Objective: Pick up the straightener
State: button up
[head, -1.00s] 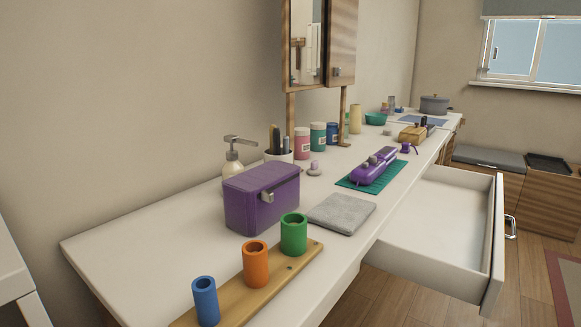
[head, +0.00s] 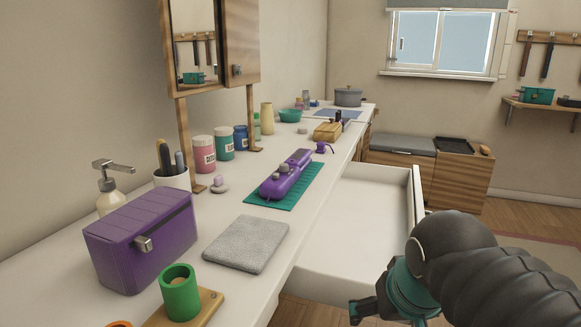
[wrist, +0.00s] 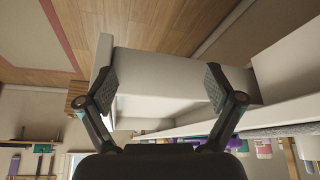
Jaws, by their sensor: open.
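The straightener (head: 287,176) is a purple, elongated device with grey parts on top. It lies on a teal ribbed mat (head: 311,185) on the white counter, near the open drawer. My gripper (head: 362,312) is at the bottom of the head view, to the right of the counter and in front of the drawer, well apart from the straightener. In the wrist view my gripper (wrist: 160,88) has its two fingers spread wide with nothing between them. A strip of purple shows at the counter edge in that view, but I cannot tell what it is.
An open white drawer (head: 345,217) juts out beside the counter. A grey folded cloth (head: 246,243), a purple box (head: 140,240) and a green cup (head: 179,292) stand nearer. Several jars line the wall; a wooden block (head: 327,131) lies beyond the mat.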

jog(key=w+a+r, duration=0.3)
jog(key=w+r, duration=0.6)
notch_tip(320, 180, up, 11)
jog(key=m+g+h+p, duration=0.1)
jog(key=m+h+p, duration=0.1)
jog(key=m+p, duration=0.15)
send_over(280, 175)
jog(key=s+a, duration=0.3)
jog(key=s, duration=0.2)
jog(key=shift+m, duration=0.25)
jog(key=b+x, duration=0.2)
jog(key=x, duration=0.6)
jog(key=shift+w+d+f+b, duration=0.15)
jog(key=shift+w+b, duration=0.05)
jog(key=shift+b, duration=0.15)
jog(key=shift+b+x, duration=0.6)
jog(key=shift+x, duration=2.05)
jog(key=shift+s+d, duration=0.15)
jog(key=shift+s, duration=0.05)
jog(key=c, duration=1.6)
